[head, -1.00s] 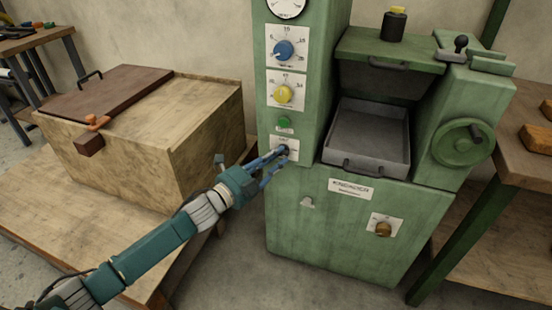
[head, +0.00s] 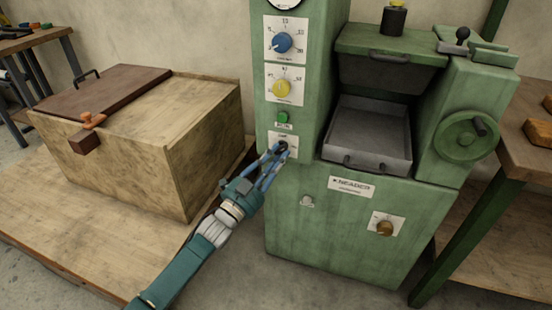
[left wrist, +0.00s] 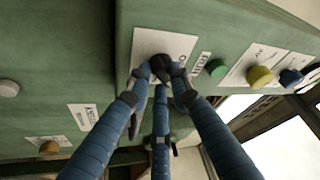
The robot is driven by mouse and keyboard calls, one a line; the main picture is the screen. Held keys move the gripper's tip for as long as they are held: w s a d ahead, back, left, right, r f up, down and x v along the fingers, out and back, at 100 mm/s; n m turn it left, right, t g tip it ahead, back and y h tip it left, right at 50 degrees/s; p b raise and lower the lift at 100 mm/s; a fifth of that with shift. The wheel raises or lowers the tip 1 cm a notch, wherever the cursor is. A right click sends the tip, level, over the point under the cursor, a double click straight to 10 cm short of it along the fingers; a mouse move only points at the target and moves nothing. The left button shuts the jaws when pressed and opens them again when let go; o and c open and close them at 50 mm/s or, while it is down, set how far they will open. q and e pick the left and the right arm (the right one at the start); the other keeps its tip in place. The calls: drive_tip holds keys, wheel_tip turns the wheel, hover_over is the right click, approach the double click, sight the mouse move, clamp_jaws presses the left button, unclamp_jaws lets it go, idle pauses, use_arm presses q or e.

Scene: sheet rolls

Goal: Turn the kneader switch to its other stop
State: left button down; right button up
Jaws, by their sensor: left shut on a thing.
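The green kneader (head: 330,235) stands in the middle of the head view, with a "KNEADER" label on its front. Its small dark switch (head: 283,146) sits on a white plate low on the column, under a green button. My left gripper (head: 276,152) reaches it from the lower left and is shut on it. In the left wrist view the blue fingers of my left gripper (left wrist: 161,76) close around the dark switch (left wrist: 160,63) and hide much of it. Which stop it points to cannot be read. My right gripper is not in view.
Above the switch are the green button (head: 283,117), a yellow knob (head: 282,88) and a blue knob (head: 282,42). A brown knob (head: 384,228) is lower right. A wooden chest (head: 130,150) stands left of my arm; a grey tray (head: 368,135) and handwheel (head: 468,138) are right.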

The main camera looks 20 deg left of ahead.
use_arm(q)
drive_tip(key=shift+d+f+n+t+y, duration=0.15)
drive_tip(key=shift+n+t+y, duration=0.15)
drive_tip(key=shift+n, duration=0.5)
drive_tip(key=shift+d+n+t+y+p, duration=0.1)
drive_tip(key=shift+n+t+y, duration=0.25)
drive_tip(key=shift+n+y, duration=1.05)
drive_tip(key=shift+d+n+t+y+p, duration=0.1)
drive_tip(key=shift+n+t+y, duration=0.25)
drive_tip(key=shift+n, duration=2.05)
drive_tip(key=shift+d+n+t+y+p, duration=0.1)
drive_tip(key=shift+n+t+y, duration=0.2)
drive_tip(key=shift+n+y, duration=1.15)
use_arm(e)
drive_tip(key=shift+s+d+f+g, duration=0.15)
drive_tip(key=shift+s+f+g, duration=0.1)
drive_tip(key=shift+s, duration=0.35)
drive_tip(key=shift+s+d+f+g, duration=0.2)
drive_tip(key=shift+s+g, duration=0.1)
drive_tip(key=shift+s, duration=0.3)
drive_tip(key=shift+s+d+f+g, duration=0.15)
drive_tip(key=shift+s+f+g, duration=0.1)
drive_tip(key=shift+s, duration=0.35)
use_arm(q)
drive_tip(key=shift+n+h, duration=0.45)
drive_tip(key=shift+h, duration=0.05)
